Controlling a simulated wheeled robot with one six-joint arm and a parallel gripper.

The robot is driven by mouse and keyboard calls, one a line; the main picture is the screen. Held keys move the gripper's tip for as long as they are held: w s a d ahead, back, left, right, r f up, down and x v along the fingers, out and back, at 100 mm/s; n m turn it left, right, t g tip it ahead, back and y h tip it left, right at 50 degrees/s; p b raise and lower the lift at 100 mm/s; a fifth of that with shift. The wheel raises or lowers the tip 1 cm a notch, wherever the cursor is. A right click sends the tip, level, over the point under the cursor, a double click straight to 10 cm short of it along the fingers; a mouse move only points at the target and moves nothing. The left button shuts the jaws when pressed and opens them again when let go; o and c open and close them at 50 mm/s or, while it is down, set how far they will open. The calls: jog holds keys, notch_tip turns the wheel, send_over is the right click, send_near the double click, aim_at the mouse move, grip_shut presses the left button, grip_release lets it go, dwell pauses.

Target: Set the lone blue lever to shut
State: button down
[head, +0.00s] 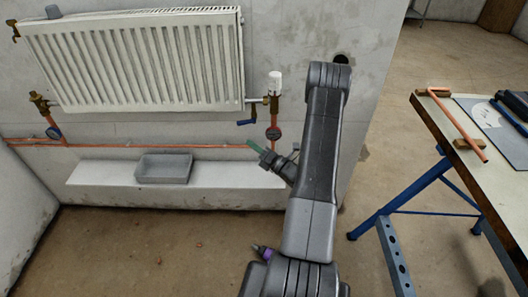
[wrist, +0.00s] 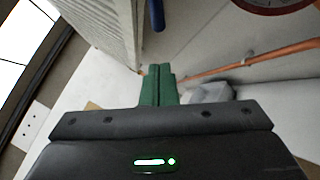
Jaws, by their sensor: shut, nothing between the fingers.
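A blue lever (head: 247,122) sits under the brass valve (head: 268,102) at the lower right corner of the white radiator (head: 135,62). It points left, roughly level. In the wrist view the blue lever (wrist: 158,14) shows at the top edge, cut off, beyond my fingertips. My gripper (head: 252,145) is below the lever, with a visible gap between them in the head view. Its green fingers are pressed together and empty, and they also show in the wrist view (wrist: 158,82).
A round gauge (head: 273,133) hangs close to the right of my gripper. A copper pipe (head: 130,145) runs along the wall behind. A grey tray (head: 164,168) rests on the white ledge (head: 100,172). A workbench (head: 470,150) stands at the right.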

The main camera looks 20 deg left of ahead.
aim_at(246, 122)
jog(key=shift+w+a+r+p, duration=0.15)
jog(key=shift+w+a+r, duration=0.5)
jog(key=shift+w+a, duration=0.3)
jog(key=shift+w+a+r+p, duration=0.15)
jog(key=shift+w+a+r, duration=0.55)
jog(key=shift+w, duration=0.3)
jog(key=shift+w+a+r+b, duration=0.15)
jog(key=shift+r+b, duration=0.15)
jog(key=shift+r, duration=0.05)
jog(key=shift+w+a+r+b, duration=0.15)
jog(key=shift+r+b, duration=0.15)
jog(key=shift+r, duration=0.05)
